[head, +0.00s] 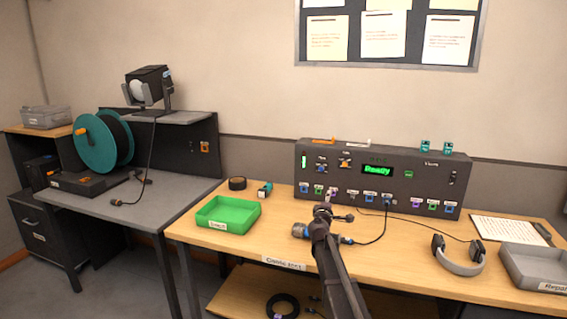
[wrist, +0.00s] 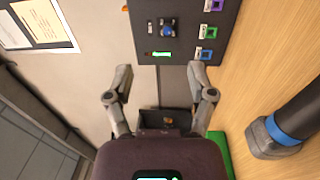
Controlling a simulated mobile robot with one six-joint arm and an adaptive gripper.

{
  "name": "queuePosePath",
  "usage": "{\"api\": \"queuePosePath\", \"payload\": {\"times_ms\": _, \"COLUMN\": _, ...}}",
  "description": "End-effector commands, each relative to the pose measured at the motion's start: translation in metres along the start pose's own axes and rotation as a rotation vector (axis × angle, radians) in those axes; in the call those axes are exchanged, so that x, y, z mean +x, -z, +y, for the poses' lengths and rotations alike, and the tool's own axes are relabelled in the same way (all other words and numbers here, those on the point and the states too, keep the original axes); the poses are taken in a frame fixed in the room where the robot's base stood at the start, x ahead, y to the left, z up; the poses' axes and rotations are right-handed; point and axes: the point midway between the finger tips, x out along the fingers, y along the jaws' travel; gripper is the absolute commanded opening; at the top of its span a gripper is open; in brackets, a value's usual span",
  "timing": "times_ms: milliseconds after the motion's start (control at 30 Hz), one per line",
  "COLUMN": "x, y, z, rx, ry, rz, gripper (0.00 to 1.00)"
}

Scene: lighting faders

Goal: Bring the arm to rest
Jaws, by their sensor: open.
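My arm (head: 335,265) rises from the bottom of the head view and its end is over the table, in front of the dark control console (head: 378,178). In the wrist view my gripper (wrist: 161,92) has its two fingers spread wide apart, with nothing between them. The console also shows at the top of the wrist view (wrist: 188,22), beyond the fingers. Its display reads "Ready" in green. In the head view the gripper's fingers are too small and dark to make out clearly.
A green tray (head: 228,215) stands left of my arm on the wooden table (head: 196,232). Headphones (head: 458,262), a grey tray (head: 535,268) and a paper sheet (head: 510,231) lie to the right. A cable runs from the console. A teal reel (head: 96,142) and lamp (head: 148,85) occupy the left desk.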

Motion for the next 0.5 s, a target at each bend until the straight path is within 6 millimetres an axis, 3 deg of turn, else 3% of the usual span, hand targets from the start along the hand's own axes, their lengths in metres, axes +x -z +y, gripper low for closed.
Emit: {"api": "queuePosePath", "payload": {"times_ms": 500, "x": -0.021, "y": -0.029, "z": -0.008, "rx": 0.108, "ry": 0.045, "rz": -0.099, "gripper": 0.71}}
